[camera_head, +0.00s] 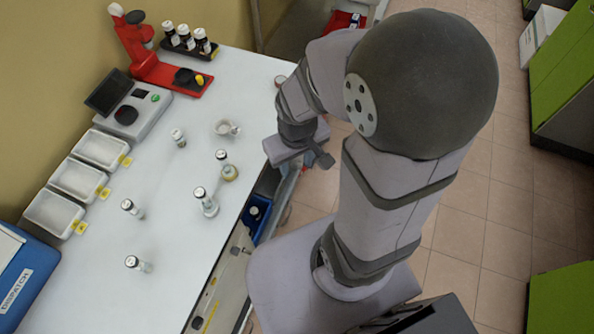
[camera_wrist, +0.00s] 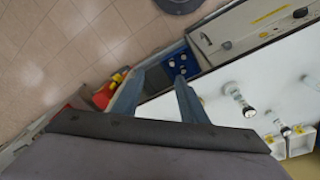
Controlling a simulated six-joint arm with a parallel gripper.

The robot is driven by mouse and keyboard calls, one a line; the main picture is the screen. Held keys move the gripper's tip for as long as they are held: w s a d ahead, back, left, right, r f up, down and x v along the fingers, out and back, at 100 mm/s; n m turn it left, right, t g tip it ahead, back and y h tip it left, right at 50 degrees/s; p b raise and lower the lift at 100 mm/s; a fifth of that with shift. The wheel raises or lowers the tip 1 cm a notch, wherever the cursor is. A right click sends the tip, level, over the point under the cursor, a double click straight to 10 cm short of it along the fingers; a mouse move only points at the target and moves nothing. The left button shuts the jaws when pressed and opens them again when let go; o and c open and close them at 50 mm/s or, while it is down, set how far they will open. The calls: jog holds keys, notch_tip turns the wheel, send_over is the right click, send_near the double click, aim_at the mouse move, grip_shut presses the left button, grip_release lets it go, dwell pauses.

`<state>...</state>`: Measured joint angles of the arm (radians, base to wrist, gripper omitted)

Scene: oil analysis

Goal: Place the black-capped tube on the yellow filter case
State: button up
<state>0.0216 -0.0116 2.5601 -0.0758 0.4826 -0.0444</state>
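Several small tubes with black-and-white tops are spread over the white table; I cannot tell which one is meant. One tube (camera_head: 206,200) is near the middle and another (camera_head: 132,209) is to its left. My gripper (camera_head: 300,155) is past the table's right edge, apart from the tubes. In the wrist view its two fingers are spread with nothing between them, and a tube (camera_wrist: 240,100) shows to their right.
A red stand (camera_head: 150,65) with a yellow round part and a rack of dark bottles (camera_head: 188,45) stand at the back. White trays (camera_head: 78,180) line the left side. A blue bin (camera_head: 258,212) sits below the table's right edge. The middle-left tabletop has free room.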

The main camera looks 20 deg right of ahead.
jog(key=shift+m+g, duration=0.5)
jog(key=shift+g, duration=0.2)
jog(key=s+r, duration=0.1)
jog(key=s, duration=0.1)
jog(key=s+a+r, duration=0.1)
jog(key=shift+s+a+r, duration=0.2)
jog(key=shift+s+r, duration=0.1)
jog(key=shift+s, duration=0.05)
jog(key=shift+f, duration=0.1)
notch_tip(320, 180, down, 4)
jog(key=b, duration=0.4)
jog(key=shift+f, duration=0.15)
